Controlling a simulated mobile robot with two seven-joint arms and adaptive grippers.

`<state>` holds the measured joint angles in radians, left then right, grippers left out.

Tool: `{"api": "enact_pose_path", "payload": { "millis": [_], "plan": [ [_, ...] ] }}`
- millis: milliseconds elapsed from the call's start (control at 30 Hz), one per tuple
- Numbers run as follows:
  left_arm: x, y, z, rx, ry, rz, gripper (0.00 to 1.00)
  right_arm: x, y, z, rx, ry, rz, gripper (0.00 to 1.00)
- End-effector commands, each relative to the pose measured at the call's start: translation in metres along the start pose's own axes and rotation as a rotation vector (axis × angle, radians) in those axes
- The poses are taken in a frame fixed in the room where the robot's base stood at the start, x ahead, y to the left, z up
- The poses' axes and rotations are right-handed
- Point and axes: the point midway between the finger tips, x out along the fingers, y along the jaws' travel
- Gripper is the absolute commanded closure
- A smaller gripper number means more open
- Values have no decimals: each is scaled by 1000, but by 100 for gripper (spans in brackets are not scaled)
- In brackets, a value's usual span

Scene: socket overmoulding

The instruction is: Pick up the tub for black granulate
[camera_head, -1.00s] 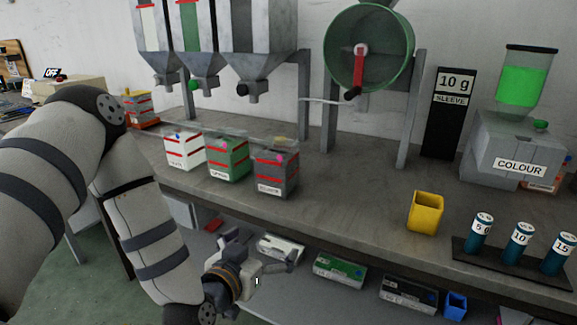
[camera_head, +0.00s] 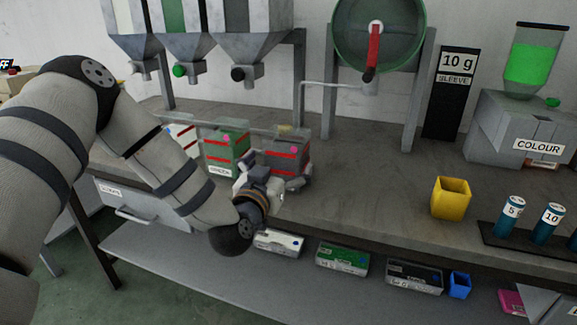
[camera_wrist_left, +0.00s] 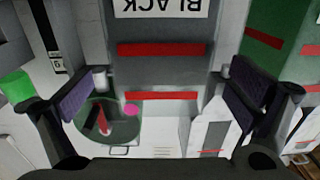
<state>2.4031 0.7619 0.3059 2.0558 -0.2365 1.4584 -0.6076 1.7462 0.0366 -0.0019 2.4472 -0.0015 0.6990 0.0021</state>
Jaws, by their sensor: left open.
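The dark grey tub for black granulate (camera_head: 290,150), with red bands, stands on the bench as the rightmost of three tubs. In the left wrist view the same tub (camera_wrist_left: 160,75) appears upside down, with a white BLACK label, and lies across the gap between my fingers. My left gripper (camera_head: 268,180) is at the near left side of this tub and hides part of its front. In the left wrist view the gripper (camera_wrist_left: 165,92) is open, one finger on each side of the tub with small gaps. My right gripper is not in view.
The green tub (camera_head: 222,146) stands close left of the dark tub; a white-labelled tub (camera_head: 184,134) is partly behind my arm. Hoppers (camera_head: 250,30) hang above. A yellow cup (camera_head: 451,198) stands right. The bench between is clear.

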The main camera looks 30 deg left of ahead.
Motion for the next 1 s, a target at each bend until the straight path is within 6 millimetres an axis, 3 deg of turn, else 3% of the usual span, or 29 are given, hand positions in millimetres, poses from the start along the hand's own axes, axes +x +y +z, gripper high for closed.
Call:
{"api": "enact_pose_path", "payload": {
  "millis": [300,567,867,1000],
  "plan": [
    [52,-1,7,1,-1,-1,0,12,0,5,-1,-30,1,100],
    [56,0,4,0,1,0,0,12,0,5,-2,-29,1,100],
    [56,0,4,0,1,0,68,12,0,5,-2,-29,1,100],
    [56,0,2,-1,5,0,72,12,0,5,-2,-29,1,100]
  ]
}}
